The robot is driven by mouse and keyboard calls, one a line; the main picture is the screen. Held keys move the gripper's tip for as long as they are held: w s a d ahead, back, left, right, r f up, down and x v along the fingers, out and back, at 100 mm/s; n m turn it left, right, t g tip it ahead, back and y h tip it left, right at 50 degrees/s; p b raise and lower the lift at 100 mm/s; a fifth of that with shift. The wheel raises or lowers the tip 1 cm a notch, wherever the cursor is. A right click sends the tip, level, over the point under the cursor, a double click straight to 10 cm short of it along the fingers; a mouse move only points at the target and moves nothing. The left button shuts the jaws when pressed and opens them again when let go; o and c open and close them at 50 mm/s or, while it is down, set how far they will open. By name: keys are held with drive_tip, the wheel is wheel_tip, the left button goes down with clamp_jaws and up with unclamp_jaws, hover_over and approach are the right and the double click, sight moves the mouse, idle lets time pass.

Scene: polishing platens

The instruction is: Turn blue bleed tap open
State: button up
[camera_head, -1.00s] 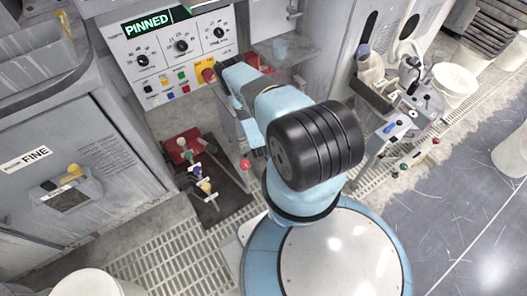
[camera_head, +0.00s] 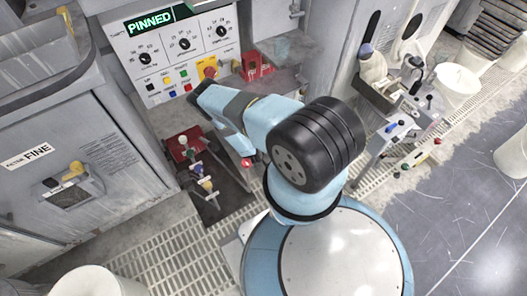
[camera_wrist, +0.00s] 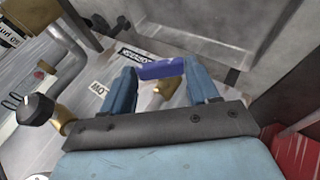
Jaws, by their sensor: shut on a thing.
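The blue tap handle (camera_wrist: 161,69) is a short blue-violet bar in the wrist view. It lies crosswise between the two blue fingers of my gripper (camera_wrist: 159,73), which is shut on it. A brass fitting (camera_wrist: 168,86) shows just below the handle. The rest of the tap body is hidden by my gripper. In the head view my arm reaches left towards the control panel, and its far end hides the fingers and the handle. How far the tap is turned, I cannot tell.
A grey pipe with a black knob (camera_wrist: 36,108) stands left of my gripper in the wrist view. A red thing (camera_wrist: 297,152) is at lower right. In the head view, a dark tray (camera_head: 232,191) with several small taps lies below the control panel (camera_head: 205,68).

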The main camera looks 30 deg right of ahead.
drive_tip(key=shift+a, duration=0.2)
drive_tip(key=o, duration=0.7)
drive_tip(key=shift+f, duration=0.1)
drive_tip(key=o, duration=0.4)
drive_tip(key=shift+d, duration=0.1)
drive_tip(key=shift+c, duration=0.2)
